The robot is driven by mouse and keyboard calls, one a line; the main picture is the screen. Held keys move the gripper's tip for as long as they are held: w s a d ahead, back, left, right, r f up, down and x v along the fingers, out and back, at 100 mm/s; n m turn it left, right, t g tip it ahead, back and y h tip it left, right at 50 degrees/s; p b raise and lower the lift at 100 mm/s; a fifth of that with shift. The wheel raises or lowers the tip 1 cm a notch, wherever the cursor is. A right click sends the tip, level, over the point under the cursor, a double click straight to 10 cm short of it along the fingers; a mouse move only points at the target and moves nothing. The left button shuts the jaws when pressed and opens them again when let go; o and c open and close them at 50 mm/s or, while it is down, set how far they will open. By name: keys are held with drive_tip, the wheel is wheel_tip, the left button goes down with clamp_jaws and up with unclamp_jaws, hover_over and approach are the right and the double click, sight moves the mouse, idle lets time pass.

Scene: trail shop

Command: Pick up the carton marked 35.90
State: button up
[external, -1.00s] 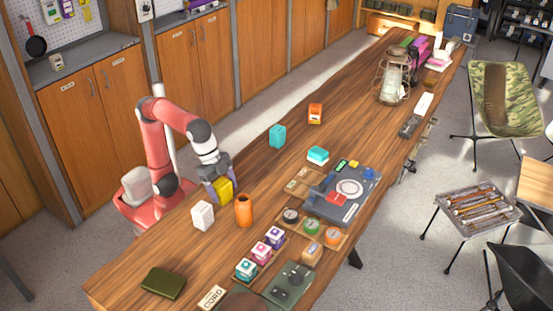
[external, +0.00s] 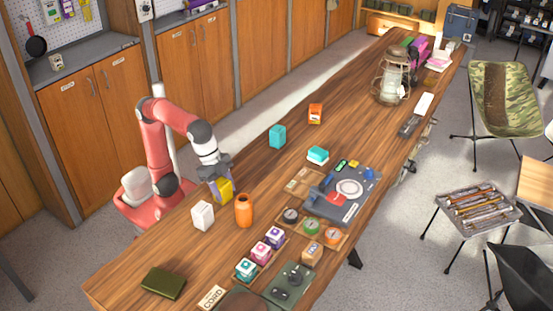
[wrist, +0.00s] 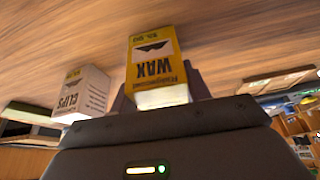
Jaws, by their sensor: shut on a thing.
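In the wrist view the WAX carton (wrist: 157,62) shows upside down, gripped between the jaws. An orange carton (external: 315,113) and a teal carton (external: 277,136) stand farther along the table.
An orange bottle (external: 244,212) stands close to the right of the held carton. A dark green case (external: 163,283) lies at the near end.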

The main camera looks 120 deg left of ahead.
sight(223, 183)
wheel_tip(223, 183, up, 20)
drive_tip(key=p, duration=0.3)
drive_tip(key=shift+f, duration=0.15)
